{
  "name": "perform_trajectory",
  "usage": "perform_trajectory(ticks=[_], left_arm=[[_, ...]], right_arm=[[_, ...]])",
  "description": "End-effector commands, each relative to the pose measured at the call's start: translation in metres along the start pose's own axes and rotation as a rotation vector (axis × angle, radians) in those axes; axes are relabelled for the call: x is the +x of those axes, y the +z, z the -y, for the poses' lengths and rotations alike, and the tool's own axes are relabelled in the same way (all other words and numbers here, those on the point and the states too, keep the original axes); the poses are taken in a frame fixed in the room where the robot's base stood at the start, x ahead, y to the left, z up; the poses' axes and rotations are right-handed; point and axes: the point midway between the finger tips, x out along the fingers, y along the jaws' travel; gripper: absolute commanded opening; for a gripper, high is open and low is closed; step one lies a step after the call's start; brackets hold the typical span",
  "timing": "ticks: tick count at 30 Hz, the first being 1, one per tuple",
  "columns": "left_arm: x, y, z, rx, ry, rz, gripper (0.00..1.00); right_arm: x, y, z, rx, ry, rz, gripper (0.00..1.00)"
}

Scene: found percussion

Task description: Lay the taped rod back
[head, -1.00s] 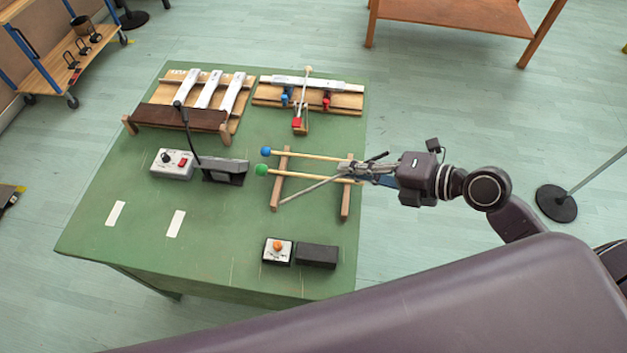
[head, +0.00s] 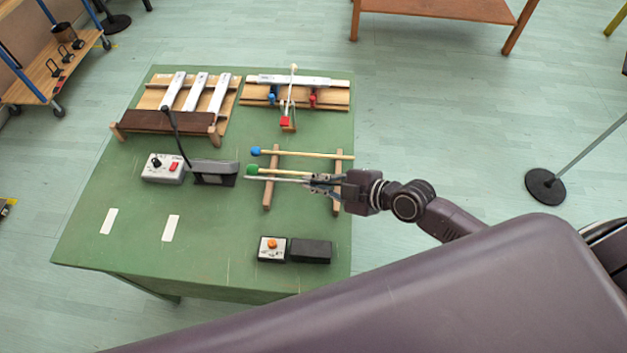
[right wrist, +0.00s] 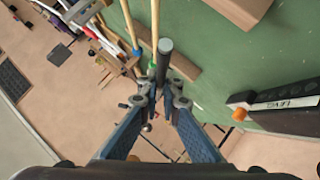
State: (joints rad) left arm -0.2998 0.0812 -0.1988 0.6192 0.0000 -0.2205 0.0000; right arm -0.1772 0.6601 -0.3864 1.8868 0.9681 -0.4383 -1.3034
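The taped rod (head: 276,179), thin and grey, is in my right gripper (head: 312,181). It points left, nearly parallel to the mallets and close beside the green-headed mallet (head: 251,170). The blue-headed mallet (head: 300,154) lies across the two wooden rails, left (head: 268,192) and right (head: 337,161). I cannot tell whether the rod touches the rails. My left gripper is not in view.
A grey control box (head: 163,168) and a dark-faced unit (head: 213,173) stand left of the rails. A box with an orange knob (head: 272,248) and a black block (head: 311,251) stand in front. White-bar instruments (head: 196,92) fill the back.

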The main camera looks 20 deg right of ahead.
Motion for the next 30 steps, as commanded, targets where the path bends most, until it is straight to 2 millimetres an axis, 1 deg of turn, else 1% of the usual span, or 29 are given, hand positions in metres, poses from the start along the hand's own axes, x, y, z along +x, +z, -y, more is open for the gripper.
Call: perform_trajectory(ticks=[5,12,18,24,30], left_arm=[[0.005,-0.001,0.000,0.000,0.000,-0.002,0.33],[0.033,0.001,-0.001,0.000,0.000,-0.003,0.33],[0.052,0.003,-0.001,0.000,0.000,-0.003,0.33],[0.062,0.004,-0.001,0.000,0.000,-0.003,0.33],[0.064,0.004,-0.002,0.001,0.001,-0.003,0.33]], right_arm=[[0.001,0.000,0.002,-0.022,0.015,-0.001,0.00],[0.015,0.019,0.019,-0.021,0.014,0.001,0.00],[0.025,0.031,0.031,-0.020,0.016,0.000,0.00],[0.030,0.038,0.038,-0.020,0.015,0.000,0.00],[0.031,0.039,0.039,-0.020,0.015,0.000,0.00]])
